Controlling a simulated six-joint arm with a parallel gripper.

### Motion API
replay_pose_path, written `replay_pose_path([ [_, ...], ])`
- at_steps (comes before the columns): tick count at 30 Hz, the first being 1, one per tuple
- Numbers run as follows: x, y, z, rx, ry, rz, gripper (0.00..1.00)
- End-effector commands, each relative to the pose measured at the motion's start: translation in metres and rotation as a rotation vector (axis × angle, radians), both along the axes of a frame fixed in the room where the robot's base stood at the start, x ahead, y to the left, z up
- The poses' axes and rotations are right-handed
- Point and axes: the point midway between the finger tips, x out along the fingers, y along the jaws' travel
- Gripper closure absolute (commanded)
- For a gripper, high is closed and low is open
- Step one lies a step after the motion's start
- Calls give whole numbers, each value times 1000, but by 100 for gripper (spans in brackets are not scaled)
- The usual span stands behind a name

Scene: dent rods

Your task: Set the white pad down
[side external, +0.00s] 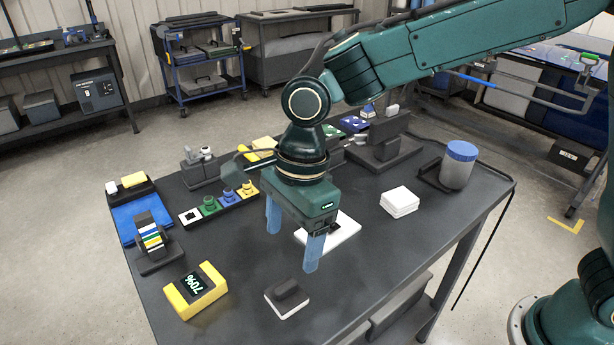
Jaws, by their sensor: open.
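My gripper (292,250) is above the middle of the dark table, its two blue fingers pointing down and apart, with nothing visible between them. A flat white pad (345,229) lies behind the right finger, partly hidden by the gripper, with a small dark item at its visible part. A white square base with a black block on top (287,298) sits on the table in front of the gripper, apart from the fingers. A short stack of white pads (400,200) lies to the right. Which of these is the task's white pad I cannot tell.
A yellow scale-like device (195,290) stands at the front left. A rack of coloured pieces (220,204) is left of the gripper, and a blue-lidded jar (458,165) stands at the right. The table (375,265) is clear at the front right.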

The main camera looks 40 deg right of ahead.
Motion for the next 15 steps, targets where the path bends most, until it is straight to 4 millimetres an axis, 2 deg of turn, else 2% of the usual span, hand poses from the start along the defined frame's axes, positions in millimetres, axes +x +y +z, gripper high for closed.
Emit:
replay_pose_path([
  [4,0,-1,8,0,-1,0,26],
  [15,0,-1,9,0,-1,0,26],
])
